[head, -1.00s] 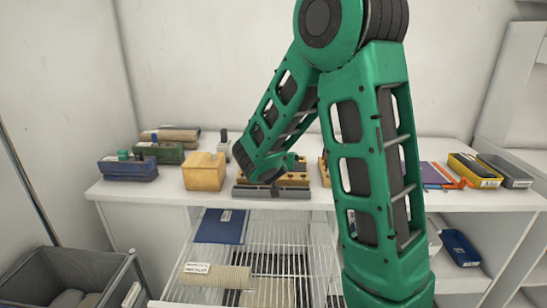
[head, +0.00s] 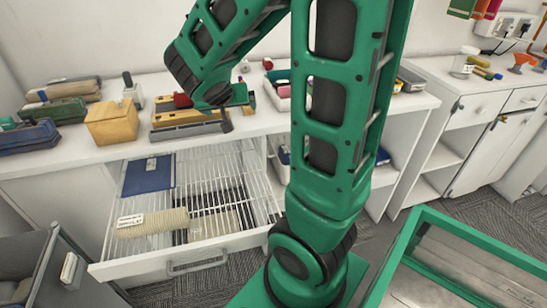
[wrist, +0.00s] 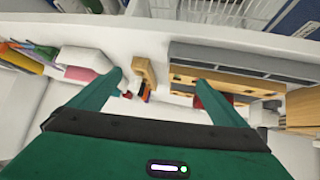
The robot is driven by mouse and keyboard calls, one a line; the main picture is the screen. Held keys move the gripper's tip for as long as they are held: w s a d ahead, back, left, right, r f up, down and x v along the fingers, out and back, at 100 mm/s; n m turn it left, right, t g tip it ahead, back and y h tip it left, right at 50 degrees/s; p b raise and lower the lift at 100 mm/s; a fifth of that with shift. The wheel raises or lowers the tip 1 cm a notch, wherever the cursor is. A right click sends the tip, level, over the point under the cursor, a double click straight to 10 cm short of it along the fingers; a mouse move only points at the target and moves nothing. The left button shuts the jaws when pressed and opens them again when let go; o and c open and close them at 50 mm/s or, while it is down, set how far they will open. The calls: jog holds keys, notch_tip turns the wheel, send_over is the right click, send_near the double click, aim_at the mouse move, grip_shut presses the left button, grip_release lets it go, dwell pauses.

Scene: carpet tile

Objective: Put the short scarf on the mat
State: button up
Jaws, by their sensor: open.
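A ribbed beige roll with a white label (head: 152,223), which may be the short scarf, lies in the pulled-out wire drawer (head: 252,205). A flat blue piece (head: 148,175) lies at the back left of the drawer; I cannot tell whether it is the mat. Another pale piece (head: 222,222) lies beside the roll on a dark patch. My gripper (head: 226,112) is above the white counter, behind and above the drawer. In the wrist view my gripper (wrist: 158,82) is open, with nothing between its fingers.
The counter (head: 75,155) holds a wooden block (head: 112,122), a yellow-and-grey stacked item (head: 185,130) and dark green and blue items at left. A grey bin (head: 30,255) stands front left. A green-framed case (head: 450,260) is front right. Carpet floor shows at right.

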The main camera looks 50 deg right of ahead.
jog(key=s+a+n+g+y, duration=0.1)
jog(key=s+a+g+y, duration=0.2)
jog(key=s, duration=0.9)
jog(key=s+a+f+n+g+y, duration=0.1)
jog(key=s+a+g+y, duration=0.2)
jog(key=s, duration=1)
jog(key=shift+a+f+y, duration=0.25)
jog(key=shift+a+y, duration=0.55)
jog(key=shift+a, duration=0.15)
jog(key=shift+w+f, duration=0.25)
jog(key=shift+w, duration=0.35)
